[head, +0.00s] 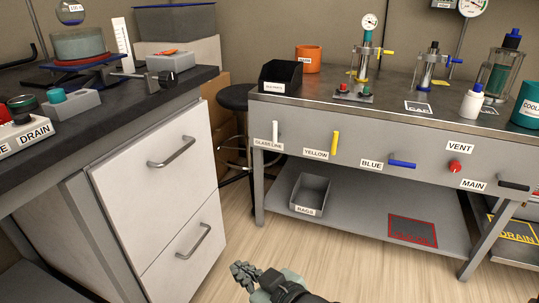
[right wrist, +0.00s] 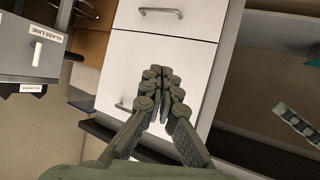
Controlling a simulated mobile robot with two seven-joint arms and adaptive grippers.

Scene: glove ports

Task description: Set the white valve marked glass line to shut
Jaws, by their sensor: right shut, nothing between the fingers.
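The white valve marked glass line (head: 275,131) is on the front face of the grey bench, at its left end. Its lever stands upright, with the label (head: 268,145) just below. In the right wrist view the white lever (right wrist: 37,54) shows at the left, beside its label. My right gripper (head: 242,271) is low in the head view, over the floor, in front of and below the valve and well apart from it. Its fingers (right wrist: 160,75) are together with nothing between them. My left gripper is not seen in the head view.
A yellow lever (head: 335,142), a blue lever (head: 402,164), a red knob (head: 455,166) and a black lever (head: 513,186) share the bench front. A white drawer cabinet (head: 155,195) stands at the left. A grey rags bin (head: 310,194) sits on the lower shelf. Floor between is clear.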

